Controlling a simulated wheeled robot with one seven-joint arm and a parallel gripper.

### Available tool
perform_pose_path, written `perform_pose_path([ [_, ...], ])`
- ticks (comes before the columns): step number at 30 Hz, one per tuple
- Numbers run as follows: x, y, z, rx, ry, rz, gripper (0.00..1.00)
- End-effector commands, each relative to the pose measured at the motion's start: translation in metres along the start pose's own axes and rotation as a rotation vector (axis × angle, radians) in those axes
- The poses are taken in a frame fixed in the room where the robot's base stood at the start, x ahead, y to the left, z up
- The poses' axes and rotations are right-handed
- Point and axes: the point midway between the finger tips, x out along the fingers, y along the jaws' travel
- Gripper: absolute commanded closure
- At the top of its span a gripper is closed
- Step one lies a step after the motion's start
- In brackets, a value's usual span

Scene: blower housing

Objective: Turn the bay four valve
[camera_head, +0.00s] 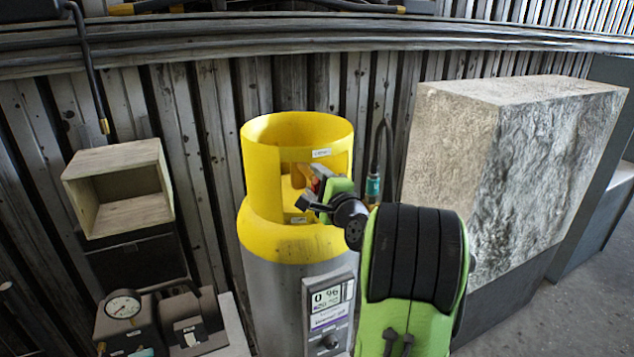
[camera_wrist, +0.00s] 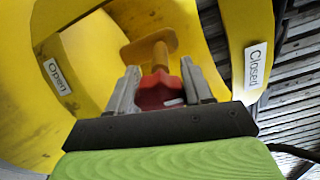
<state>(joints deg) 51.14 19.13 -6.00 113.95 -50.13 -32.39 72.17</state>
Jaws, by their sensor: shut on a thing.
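A gas cylinder with a grey body and a yellow collar (camera_head: 295,245) stands upright against the wall. In the wrist view the yellow collar (camera_wrist: 105,50) surrounds a red valve knob (camera_wrist: 158,90) on a yellow stem (camera_wrist: 150,50). My gripper (camera_wrist: 165,85) is inside the collar opening, shut on the red knob with one grey finger on each side. A label "Open" (camera_wrist: 57,76) is at the left and a label "Closed" (camera_wrist: 255,65) at the right. In the head view my gripper (camera_head: 312,190) reaches into the collar from the right, and my arm hides part of it.
A display panel (camera_head: 328,310) is on the cylinder's front. An open wooden box (camera_head: 125,210) and a gauge unit (camera_head: 123,305) stand at the left. A large stone block (camera_head: 540,170) stands at the right. A dark hose (camera_head: 375,150) hangs behind the cylinder.

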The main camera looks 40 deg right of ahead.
Motion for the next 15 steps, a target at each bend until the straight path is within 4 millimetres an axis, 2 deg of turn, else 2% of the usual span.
perform_pose_path([
  [5, 0.0000, 0.0021, -0.0002, 0.001, 0.000, 0.005, 0.80],
  [6, 0.0000, 0.0021, -0.0002, 0.001, 0.000, 0.005, 0.48],
  [11, 0.0000, 0.0015, -0.0002, 0.000, 0.000, 0.004, 0.26],
  [15, 0.0000, 0.0009, -0.0001, -0.001, 0.000, 0.002, 0.26],
])
